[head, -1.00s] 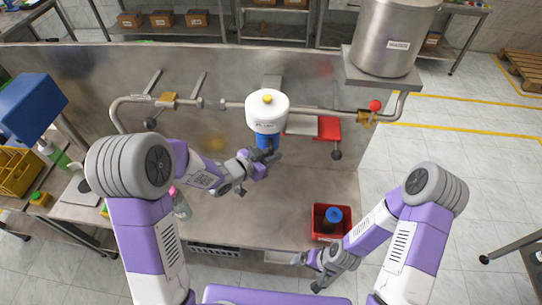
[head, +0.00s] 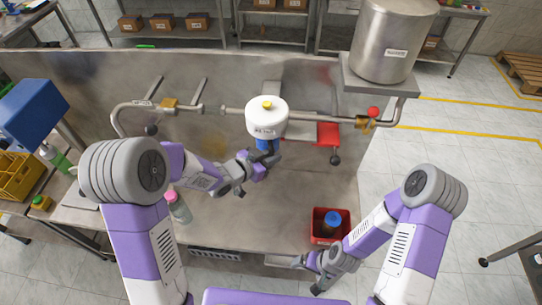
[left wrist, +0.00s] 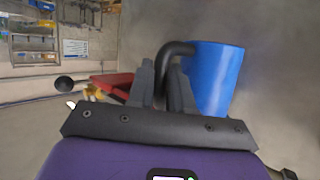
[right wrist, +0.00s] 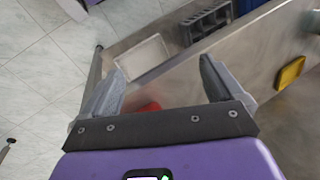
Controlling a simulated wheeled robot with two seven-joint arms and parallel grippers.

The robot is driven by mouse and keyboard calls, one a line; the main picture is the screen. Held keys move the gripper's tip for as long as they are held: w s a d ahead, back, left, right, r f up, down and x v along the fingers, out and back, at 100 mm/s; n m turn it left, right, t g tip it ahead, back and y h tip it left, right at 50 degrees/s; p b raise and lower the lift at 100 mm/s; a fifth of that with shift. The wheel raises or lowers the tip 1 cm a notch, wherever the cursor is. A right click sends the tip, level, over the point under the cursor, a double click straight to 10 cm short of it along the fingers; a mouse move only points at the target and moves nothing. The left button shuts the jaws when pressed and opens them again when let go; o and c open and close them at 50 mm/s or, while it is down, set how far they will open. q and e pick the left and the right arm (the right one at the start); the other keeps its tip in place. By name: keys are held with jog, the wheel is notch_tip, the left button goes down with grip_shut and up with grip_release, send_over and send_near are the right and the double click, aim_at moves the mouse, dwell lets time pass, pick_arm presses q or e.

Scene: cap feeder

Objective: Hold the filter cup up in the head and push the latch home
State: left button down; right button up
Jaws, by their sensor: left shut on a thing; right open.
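The blue filter cup (head: 268,147) sits directly under the white round head (head: 267,121), its top hidden by the head. My left gripper (head: 268,160) is shut on the cup's black handle. In the left wrist view the blue cup (left wrist: 215,78) looks upright, with the handle (left wrist: 174,50) between the fingers (left wrist: 160,85). Whether the cup is seated in the head cannot be seen. A red part (head: 328,133) with a black knob (head: 335,160) is right of the head; I cannot tell whether it is the latch. My right gripper (right wrist: 160,85) is open and empty, low near the bench's front edge.
A red bin (head: 318,238) holding a dark item with a blue top stands near my right arm. A pink-capped bottle (head: 178,207) stands behind my left arm. A red ball knob (head: 373,111) is on the pipe at right. A white tray (right wrist: 145,58) lies beyond my right gripper.

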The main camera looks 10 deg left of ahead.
dwell(0.4)
